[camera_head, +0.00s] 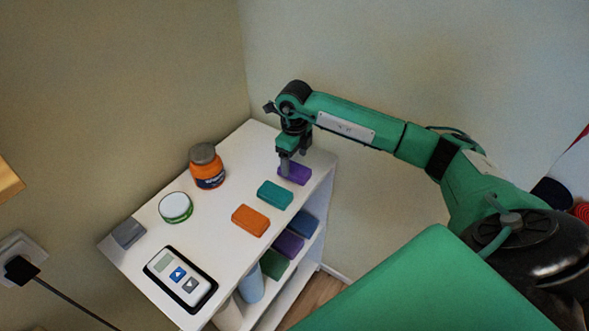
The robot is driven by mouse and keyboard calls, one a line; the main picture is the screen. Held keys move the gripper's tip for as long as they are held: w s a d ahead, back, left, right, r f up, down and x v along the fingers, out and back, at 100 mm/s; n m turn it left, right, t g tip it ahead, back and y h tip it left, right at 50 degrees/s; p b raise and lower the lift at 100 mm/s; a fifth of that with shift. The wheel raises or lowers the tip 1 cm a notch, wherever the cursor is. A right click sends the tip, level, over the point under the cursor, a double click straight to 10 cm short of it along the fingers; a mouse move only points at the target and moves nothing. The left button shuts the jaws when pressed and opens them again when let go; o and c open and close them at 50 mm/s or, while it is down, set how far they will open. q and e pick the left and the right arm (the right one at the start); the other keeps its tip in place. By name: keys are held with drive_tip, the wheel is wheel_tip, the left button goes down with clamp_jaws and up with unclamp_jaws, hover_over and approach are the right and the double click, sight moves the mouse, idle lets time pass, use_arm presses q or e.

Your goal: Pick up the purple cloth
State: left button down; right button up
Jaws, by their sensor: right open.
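A folded purple cloth (295,174) lies on the white shelf top near its far right corner. My right gripper (287,168) points down at the left part of this cloth, and its fingers overlap the cloth in the picture. It is open; whether the fingers touch the cloth cannot be told. Another purple folded item (288,244) lies on the shelf level below, between a blue one and a green one. My left gripper is not in view.
A teal block (274,194) and an orange block (250,220) lie in a row nearer than the purple cloth. An orange jar (206,166), a round green-rimmed tin (175,207), a grey box (128,232) and a device (180,279) stand left. Walls close off the back.

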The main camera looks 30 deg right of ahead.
sight(294, 168)
wheel_tip(294, 168, down, 2)
drive_tip(key=shift+f+p, duration=0.2)
drive_tip(key=shift+p, duration=0.1)
drive_tip(key=shift+f, duration=0.3)
drive_tip(key=c, duration=1.1)
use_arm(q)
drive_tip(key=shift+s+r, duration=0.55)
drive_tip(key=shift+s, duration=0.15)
use_arm(e)
drive_tip(key=shift+o, duration=0.2)
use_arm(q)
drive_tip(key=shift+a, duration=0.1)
use_arm(e)
drive_tip(key=shift+r, duration=0.1)
